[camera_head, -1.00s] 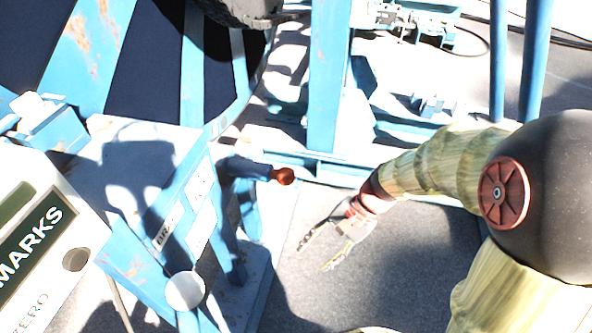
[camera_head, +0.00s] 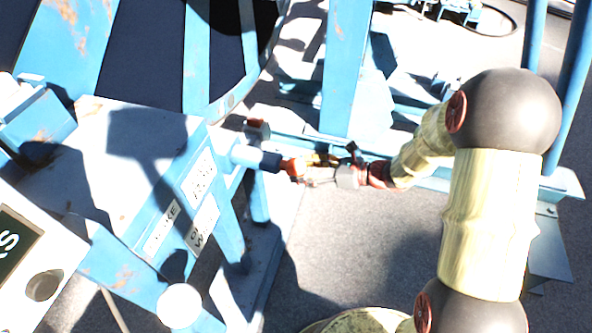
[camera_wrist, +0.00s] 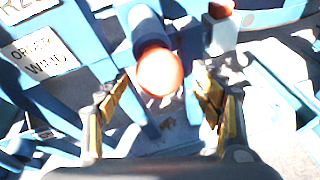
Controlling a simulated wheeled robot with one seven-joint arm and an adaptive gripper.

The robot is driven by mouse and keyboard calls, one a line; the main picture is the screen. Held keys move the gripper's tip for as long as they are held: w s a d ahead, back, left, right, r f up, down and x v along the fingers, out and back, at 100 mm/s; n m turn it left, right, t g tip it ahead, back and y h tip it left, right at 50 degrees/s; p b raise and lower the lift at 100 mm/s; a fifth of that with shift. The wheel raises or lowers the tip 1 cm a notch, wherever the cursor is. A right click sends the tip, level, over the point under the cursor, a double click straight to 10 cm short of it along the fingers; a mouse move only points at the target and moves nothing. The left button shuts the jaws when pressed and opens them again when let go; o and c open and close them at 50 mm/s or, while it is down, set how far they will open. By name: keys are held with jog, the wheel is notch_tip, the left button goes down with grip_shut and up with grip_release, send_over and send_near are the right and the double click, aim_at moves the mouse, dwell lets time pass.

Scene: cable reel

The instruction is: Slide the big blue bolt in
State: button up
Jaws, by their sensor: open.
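The big blue bolt (camera_head: 258,160) sticks out sideways from the blue brake stand, and its end is a round orange-red knob (camera_head: 292,167). In the wrist view the bolt's shaft (camera_wrist: 146,28) runs away from me, with the knob (camera_wrist: 160,72) facing the camera. My gripper (camera_head: 307,170) is at the knob in the head view. In the wrist view my gripper (camera_wrist: 160,88) is open, with one finger on each side of the knob and a visible gap at each. How deep the fingers reach past the knob is hard to tell.
The blue stand (camera_head: 165,190) carries brake labels. Behind the bolt is a small red-topped block (camera_head: 257,128), also in the wrist view (camera_wrist: 222,35). A blue upright post (camera_head: 345,70) stands beyond. The large reel (camera_head: 150,50) is at the upper left. Grey floor (camera_head: 350,250) is clear below.

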aim_at(262, 161)
jog(key=shift+b+x, duration=0.4)
jog(key=shift+x, duration=1.3)
jog(key=shift+c, duration=0.5)
jog(key=c, duration=1.5)
jog(key=shift+c, duration=0.3)
jog(key=w+a, duration=0.1)
jog(key=a, duration=0.2)
jog(key=w+a, duration=0.1)
jog(key=a, duration=0.2)
jog(key=w+a, duration=0.1)
jog(key=a, duration=0.3)
jog(key=shift+w+r, duration=0.1)
jog(key=shift+w, duration=0.25)
jog(key=shift+a, duration=0.15)
jog(key=o, duration=1.7)
jog(key=shift+c, duration=0.2)
